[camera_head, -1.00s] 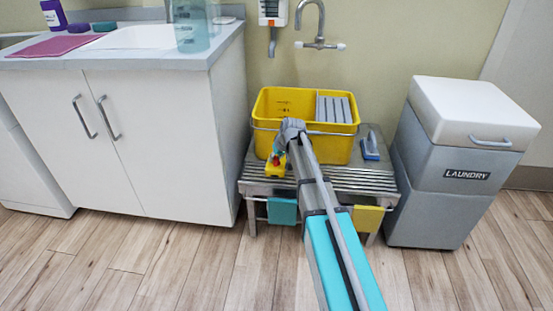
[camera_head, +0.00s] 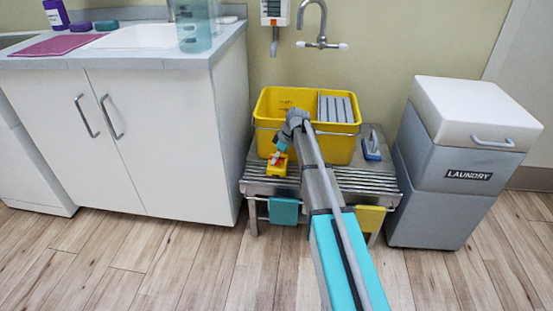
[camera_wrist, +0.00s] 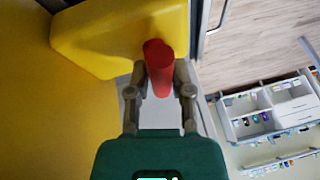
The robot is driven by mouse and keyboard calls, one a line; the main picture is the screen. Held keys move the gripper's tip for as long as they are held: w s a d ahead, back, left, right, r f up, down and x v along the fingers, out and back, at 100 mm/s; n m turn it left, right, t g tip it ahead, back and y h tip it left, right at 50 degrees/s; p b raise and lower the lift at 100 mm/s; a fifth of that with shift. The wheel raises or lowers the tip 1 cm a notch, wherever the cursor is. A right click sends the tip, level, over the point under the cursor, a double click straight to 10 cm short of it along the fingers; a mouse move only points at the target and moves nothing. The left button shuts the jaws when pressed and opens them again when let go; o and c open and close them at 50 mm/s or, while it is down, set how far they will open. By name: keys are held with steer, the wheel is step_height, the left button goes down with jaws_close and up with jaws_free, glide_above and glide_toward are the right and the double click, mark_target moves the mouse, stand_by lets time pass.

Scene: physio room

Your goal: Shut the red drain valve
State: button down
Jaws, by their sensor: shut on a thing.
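The red drain valve (camera_wrist: 157,58) shows in the wrist view as a red, rounded handle in front of a yellow block. My gripper (camera_wrist: 160,76) is shut on this handle, with one finger on each side. In the head view the red valve (camera_head: 278,158) is a small patch at the yellow outlet block (camera_head: 277,169), low at the front left of the yellow bucket (camera_head: 343,148). My wrist partly covers the bucket's front there. The valve's exact angle is hard to tell.
The bucket stands on a slatted metal bench (camera_head: 345,177), with a blue-handled brush (camera_head: 372,148) to its right. A white cabinet (camera_head: 165,140) is close on the left, a grey laundry bin (camera_head: 455,170) on the right. A tap (camera_head: 322,42) is on the wall above.

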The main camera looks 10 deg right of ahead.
steer(key=shift+s+a+n+g, duration=0.2)
steer(key=shift+n+g, duration=0.2)
steer(key=shift+n, duration=0.4)
steer(key=shift+s, duration=0.1)
steer(key=c, duration=0.5)
jaws_free()
steer(key=shift+d, duration=0.1)
steer(key=shift+c, duration=0.2)
